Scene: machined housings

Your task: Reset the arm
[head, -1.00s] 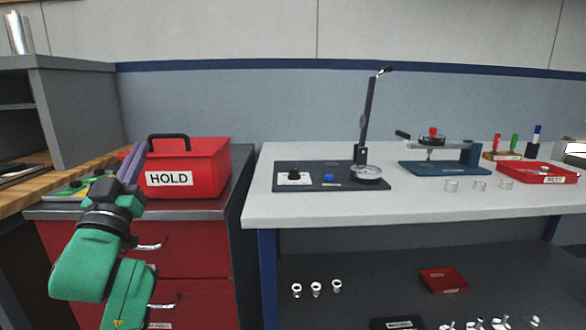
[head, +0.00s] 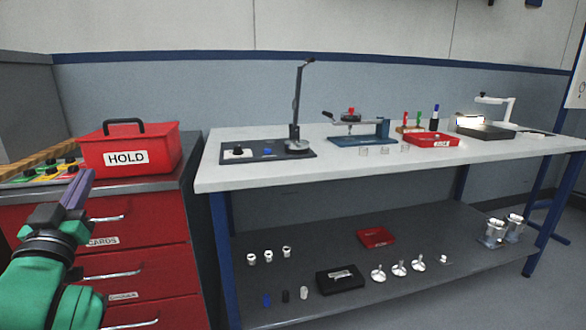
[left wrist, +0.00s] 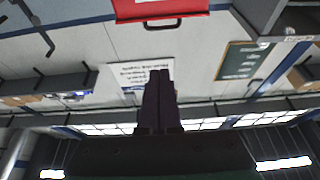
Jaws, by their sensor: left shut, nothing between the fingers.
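My left arm comes in from the lower left of the head view. Its gripper (head: 78,188) points up, with its two purple fingers together and nothing between them. It is in front of the red drawer cabinet (head: 150,238), below the red HOLD box (head: 150,147). In the left wrist view the closed fingers (left wrist: 160,85) stand in the middle, with a wall and ceiling lights behind them. My right gripper is in neither view.
A grey workbench (head: 350,165) carries a dial stand (head: 297,110), a blue press fixture (head: 360,138) and a red tray (head: 430,141). Its lower shelf (head: 340,240) holds a black case (head: 340,279), a red bin (head: 375,237) and several metal parts. Floor is clear at lower right.

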